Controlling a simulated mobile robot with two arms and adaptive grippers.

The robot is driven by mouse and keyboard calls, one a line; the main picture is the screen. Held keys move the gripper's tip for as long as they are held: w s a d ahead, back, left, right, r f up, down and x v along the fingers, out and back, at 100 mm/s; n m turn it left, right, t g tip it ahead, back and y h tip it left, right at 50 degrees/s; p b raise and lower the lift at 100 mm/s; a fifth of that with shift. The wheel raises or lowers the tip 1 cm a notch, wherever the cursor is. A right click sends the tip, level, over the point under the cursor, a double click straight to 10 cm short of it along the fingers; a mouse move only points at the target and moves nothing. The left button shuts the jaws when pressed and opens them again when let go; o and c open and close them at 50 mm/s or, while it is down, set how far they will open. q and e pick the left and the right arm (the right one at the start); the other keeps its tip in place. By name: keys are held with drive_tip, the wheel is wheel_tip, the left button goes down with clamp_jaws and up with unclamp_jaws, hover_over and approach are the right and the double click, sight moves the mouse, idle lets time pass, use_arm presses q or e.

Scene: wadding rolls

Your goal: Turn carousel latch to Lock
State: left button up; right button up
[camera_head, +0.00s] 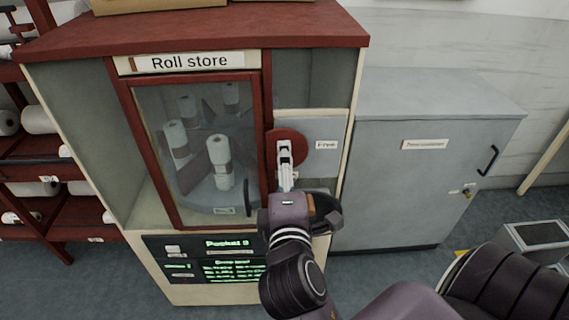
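The roll store (190,62) is a red-topped cabinet with a glass door, and several white rolls (219,162) stand on its carousel (213,197). The carousel latch (295,137) shows as a round dark red disc right of the door, on a pale panel. A label reading "Free" (326,145) is to the right of the disc. My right gripper (284,150) is in front of the disc, its pale fingers over the disc's middle and hiding any handle there. The fingers look close together, but I cannot tell whether they grip anything. My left gripper is not in view.
A screen (215,260) below the door reads "Pocket" and a number, with green text. A grey cabinet (430,185) with a black handle stands to the right. Red shelves (50,170) with rolls are at the left. A box (540,236) is at the lower right.

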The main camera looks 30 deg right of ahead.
drive_tip(key=shift+s+a, duration=0.1)
drive_tip(key=shift+s, duration=0.05)
drive_tip(key=shift+p, duration=0.3)
idle(0.5)
